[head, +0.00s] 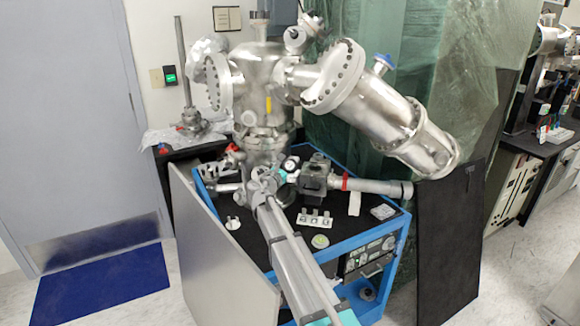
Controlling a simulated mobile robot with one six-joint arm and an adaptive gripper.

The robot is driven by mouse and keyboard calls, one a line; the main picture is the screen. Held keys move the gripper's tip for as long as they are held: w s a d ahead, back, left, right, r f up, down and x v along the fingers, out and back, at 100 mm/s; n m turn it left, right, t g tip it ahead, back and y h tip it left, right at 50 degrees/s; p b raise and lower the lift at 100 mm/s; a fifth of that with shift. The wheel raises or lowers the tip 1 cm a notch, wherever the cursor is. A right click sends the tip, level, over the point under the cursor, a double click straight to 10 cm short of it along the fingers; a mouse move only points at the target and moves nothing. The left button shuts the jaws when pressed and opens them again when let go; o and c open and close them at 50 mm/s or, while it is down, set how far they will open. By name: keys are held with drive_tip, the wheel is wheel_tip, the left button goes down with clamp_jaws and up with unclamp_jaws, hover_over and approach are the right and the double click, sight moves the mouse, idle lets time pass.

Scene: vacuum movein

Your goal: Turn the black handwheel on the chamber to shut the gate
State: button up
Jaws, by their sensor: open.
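The steel chamber (262,85) stands upright on the cart, with flanged ports at its sides. A dark round shape (287,196), which looks like the black handwheel, sits low in front of the chamber, partly hidden behind my arm. My gripper (289,165) is small in the picture, just above this shape and close to the chamber's base. Its jaws are open and nothing shows between them. I cannot tell whether it touches the wheel. The gate itself cannot be seen.
A blue-framed cart (345,250) with a black top carries the chamber. A pipe with a red band (372,186) runs to the right. Small fittings (314,218) lie on the top. A grey panel (222,262) leans at the left and a black panel (448,245) at the right.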

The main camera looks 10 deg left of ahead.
drive_tip(key=shift+x, duration=0.85)
drive_tip(key=shift+c, duration=0.3)
drive_tip(key=c, duration=0.9)
drive_tip(key=shift+c, duration=0.2)
